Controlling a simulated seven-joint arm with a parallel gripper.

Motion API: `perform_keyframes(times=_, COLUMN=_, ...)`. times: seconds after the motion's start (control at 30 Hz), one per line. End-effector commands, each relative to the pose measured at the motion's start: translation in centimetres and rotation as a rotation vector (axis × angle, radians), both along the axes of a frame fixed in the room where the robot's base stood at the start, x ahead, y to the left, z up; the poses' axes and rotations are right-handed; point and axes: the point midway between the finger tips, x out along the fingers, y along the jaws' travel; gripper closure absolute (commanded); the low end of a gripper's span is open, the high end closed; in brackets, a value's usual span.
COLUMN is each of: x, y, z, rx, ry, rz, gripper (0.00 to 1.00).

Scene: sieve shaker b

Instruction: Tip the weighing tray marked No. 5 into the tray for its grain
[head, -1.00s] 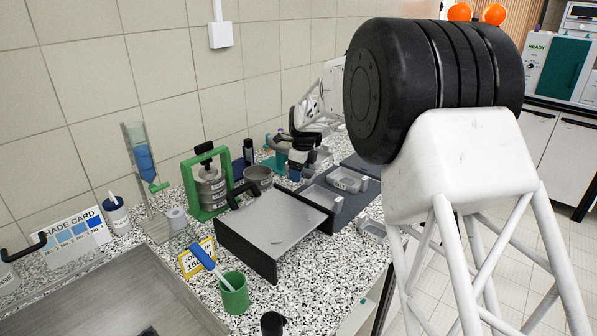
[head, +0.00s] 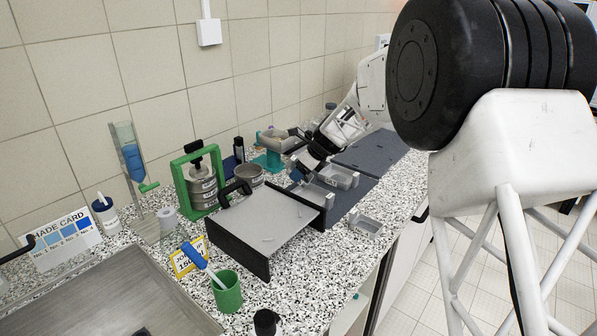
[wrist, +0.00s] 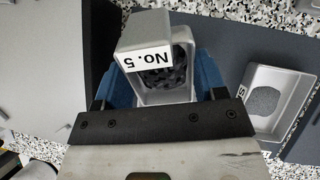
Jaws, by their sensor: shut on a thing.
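My gripper (wrist: 165,88) is shut on the small grey weighing tray marked No. 5 (wrist: 128,42). Its blue fingers grip the tray's two sides in the wrist view. The label reads upside down there, and coarse dark grain shows beside it, apparently inside the tray. I cannot tell how far the tray is tilted. In the head view my gripper (head: 301,170) is by the grey mat, and the held tray is hard to make out. Grey trays (head: 340,178) stand on the mat. One labelled tray (wrist: 288,80) with fine grey grain lies right of my gripper in the wrist view.
A flat grey box with black end panels (head: 266,214) stands just in front of the trays. Another grey tray (head: 366,228) sits near the counter's front edge. A green-framed sieve stack (head: 203,185) and a teal stand (head: 268,160) are towards the wall.

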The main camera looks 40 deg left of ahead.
Motion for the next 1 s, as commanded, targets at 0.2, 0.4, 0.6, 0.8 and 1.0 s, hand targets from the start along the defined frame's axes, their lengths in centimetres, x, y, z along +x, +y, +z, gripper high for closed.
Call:
perform_keyframes(times=0.2, x=0.1, y=-0.4, z=0.3, rx=0.094, ry=0.03, rz=-0.002, gripper=0.64)
perform_keyframes(times=0.4, x=0.3, y=-0.7, z=0.7, rx=0.185, ry=0.055, rz=-0.001, gripper=0.64)
perform_keyframes(times=0.6, x=0.3, y=-1.1, z=1.0, rx=0.278, ry=0.085, rz=-0.002, gripper=0.64)
perform_keyframes(times=0.8, x=0.5, y=-1.6, z=1.2, rx=0.379, ry=0.116, rz=-0.002, gripper=0.64)
perform_keyframes(times=1.0, x=0.6, y=-2.0, z=1.5, rx=0.488, ry=0.148, rz=0.0, gripper=0.64)
